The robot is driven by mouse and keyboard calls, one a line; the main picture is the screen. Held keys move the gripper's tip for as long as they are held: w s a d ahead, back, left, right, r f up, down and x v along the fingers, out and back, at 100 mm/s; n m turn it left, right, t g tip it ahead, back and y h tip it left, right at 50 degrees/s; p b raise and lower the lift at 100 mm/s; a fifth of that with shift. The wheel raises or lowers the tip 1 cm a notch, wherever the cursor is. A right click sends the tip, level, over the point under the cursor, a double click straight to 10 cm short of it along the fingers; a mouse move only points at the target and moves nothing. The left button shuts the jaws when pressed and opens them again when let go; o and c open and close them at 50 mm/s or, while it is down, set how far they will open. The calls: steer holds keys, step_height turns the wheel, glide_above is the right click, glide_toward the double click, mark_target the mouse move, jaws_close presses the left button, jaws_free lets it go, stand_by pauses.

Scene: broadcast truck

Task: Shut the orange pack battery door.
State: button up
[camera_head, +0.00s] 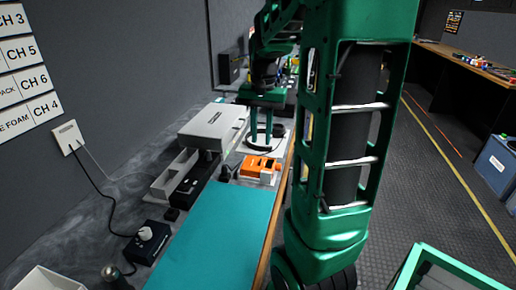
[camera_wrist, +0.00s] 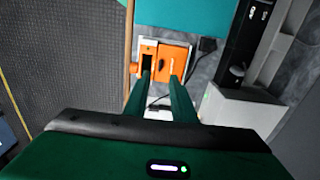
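The orange pack (camera_head: 256,165) sits on a pale pad on the counter, beyond the teal mat. In the wrist view the orange pack (camera_wrist: 173,62) shows a dark opening on its left part. A small orange piece (camera_wrist: 135,68) sticks out left of that opening; it looks like the battery door standing open, but is too small to be sure. My gripper (camera_head: 261,140) points down behind the pack in the head view. In the wrist view my gripper (camera_wrist: 160,76) is open, its two fingers apart with nothing between them, near the pack's lower edge. Contact cannot be told.
A grey box (camera_head: 213,127) and a pale tray stand left of the pack, beside a black strip device (camera_head: 194,182). A dark plug (camera_head: 225,173) is close to the pack. The teal mat (camera_head: 215,235) is clear. The counter's wooden edge (camera_head: 282,195) runs along the right.

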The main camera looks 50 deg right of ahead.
steer(key=shift+r, duration=1.55)
steer(key=s+a+f+n, duration=0.2)
steer(key=s+a, duration=0.3)
steer(key=s, duration=0.4)
steer(key=s+a+f+n, duration=0.3)
steer(key=s+a+f, duration=0.2)
steer(key=s, duration=0.4)
steer(key=shift+s+a+f+n, duration=0.15)
steer(key=shift+a+f+n, duration=0.15)
steer(key=shift+a, duration=0.45)
